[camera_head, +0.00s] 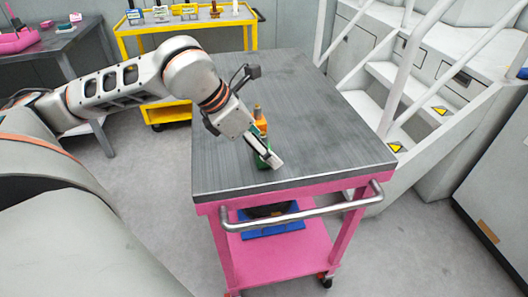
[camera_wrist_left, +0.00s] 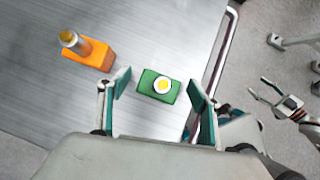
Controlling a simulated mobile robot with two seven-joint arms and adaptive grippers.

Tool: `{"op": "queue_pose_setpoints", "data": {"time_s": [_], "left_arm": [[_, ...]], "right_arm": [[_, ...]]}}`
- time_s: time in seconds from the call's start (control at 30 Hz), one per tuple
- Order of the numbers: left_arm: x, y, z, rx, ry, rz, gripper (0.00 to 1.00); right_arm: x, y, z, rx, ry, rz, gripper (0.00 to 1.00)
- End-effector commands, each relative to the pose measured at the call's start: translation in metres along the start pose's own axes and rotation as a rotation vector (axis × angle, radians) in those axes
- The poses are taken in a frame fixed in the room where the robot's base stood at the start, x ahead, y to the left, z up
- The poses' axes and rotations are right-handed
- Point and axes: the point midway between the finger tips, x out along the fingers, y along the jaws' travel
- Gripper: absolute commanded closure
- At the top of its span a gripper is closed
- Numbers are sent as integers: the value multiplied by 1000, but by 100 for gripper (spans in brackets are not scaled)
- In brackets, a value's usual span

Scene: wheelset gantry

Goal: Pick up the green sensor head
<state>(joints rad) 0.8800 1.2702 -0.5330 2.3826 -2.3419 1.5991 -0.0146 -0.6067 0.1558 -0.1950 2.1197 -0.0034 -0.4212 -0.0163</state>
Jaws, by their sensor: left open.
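The green sensor head (camera_wrist_left: 149,89) is a small green block with a round white-and-yellow top. It sits on the grey tabletop of the pink cart, near the edge. In the head view it is mostly hidden behind my left gripper (camera_head: 271,161), with some green (camera_head: 260,161) showing. In the left wrist view my left gripper (camera_wrist_left: 159,84) is open, its fingers on either side of the green sensor head with gaps between. My right gripper (camera_wrist_left: 259,88) shows at the right of that view, beyond the cart edge, fingers apart and empty.
An orange block with a yellow-topped post (camera_wrist_left: 90,53) stands close beside the left finger; it also shows in the head view (camera_head: 261,126). The pink cart has a front handle rail (camera_head: 300,215). White stairs (camera_head: 400,95) stand right. Most of the tabletop (camera_head: 315,110) is clear.

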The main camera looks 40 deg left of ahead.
Motion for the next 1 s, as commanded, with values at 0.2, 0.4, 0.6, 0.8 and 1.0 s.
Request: {"op": "queue_pose_setpoints", "data": {"time_s": [0.2, 0.4, 0.6, 0.8, 1.0], "left_arm": [[-1, 0, 0, 0, -1, 1, 44], [-1, 0, 0, 0, -1, 1, 82], [-1, 0, 0, 0, -1, 1, 82], [-6, 1, 4, 0, -3, 2, 82], [-31, 1, 21, 2, -10, 5, 82]], "right_arm": [[3, 4, -14, -2, 24, 7, 46], [5, 4, -15, 2, 27, 8, 46], [5, 1, -10, 10, 17, 7, 46], [4, 0, -8, 12, 12, 6, 46], [1, 2, -11, 9, 13, 9, 46]]}}
